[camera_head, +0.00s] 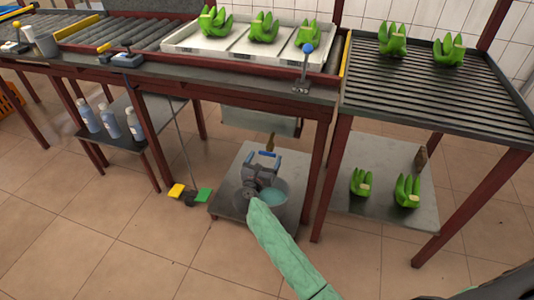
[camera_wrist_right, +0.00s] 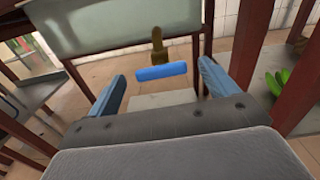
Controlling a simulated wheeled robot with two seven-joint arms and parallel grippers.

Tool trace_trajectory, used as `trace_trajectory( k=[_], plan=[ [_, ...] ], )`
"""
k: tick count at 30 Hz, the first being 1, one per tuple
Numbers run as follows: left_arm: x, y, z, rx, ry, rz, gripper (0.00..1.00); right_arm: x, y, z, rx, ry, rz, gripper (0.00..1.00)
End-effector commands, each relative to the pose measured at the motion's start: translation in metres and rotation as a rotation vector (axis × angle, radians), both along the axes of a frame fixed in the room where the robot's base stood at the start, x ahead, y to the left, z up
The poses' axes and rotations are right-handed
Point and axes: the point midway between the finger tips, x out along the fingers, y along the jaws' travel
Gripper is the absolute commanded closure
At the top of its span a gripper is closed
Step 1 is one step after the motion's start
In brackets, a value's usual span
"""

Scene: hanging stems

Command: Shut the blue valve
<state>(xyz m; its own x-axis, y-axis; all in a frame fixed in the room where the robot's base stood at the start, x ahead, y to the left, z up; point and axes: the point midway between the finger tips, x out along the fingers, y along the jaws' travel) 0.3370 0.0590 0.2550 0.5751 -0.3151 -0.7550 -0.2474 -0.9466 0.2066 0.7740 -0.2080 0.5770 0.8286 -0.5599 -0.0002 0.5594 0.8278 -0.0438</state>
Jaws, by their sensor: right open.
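The blue valve's handle (camera_wrist_right: 162,71) is a short blue bar in the right wrist view. It lies crosswise below a brass valve body (camera_wrist_right: 157,45) that hangs under a grey tank (camera_wrist_right: 115,22). In the head view the brass body (camera_head: 270,143) shows under the tank (camera_head: 258,121). My right gripper (camera_head: 263,160) comes up from below with its green-sleeved arm. In the wrist view its two blue fingers (camera_wrist_right: 162,88) are wide apart, one on each side of the handle, and look apart from it. In the head view the gripper partly hides the handle. My left gripper is not in view.
A basin of teal liquid (camera_head: 274,190) stands on the low shelf (camera_head: 228,196) below the valve. Dark red table legs (camera_head: 319,180) flank the space. Foot pedals (camera_head: 190,194) lie on the floor to the left.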

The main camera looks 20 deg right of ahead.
Motion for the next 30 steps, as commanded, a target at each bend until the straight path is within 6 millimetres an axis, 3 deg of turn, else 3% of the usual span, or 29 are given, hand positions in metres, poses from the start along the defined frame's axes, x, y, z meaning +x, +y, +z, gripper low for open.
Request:
trace_trajectory(
  k=[9, 19, 26, 30],
  plan=[
    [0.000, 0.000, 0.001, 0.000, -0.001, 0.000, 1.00, 0.027, -0.018, 0.000, 0.000, -0.001, 0.000, 0.15],
    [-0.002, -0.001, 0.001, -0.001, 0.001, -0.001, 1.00, 0.029, -0.020, 0.000, 0.002, -0.001, 0.000, 0.15],
    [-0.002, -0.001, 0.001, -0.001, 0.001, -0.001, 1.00, 0.029, -0.019, 0.000, 0.002, -0.001, 0.000, 0.59],
    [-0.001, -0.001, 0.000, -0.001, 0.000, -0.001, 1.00, 0.029, -0.019, -0.001, 0.003, -0.002, 0.000, 0.59]
  ],
)
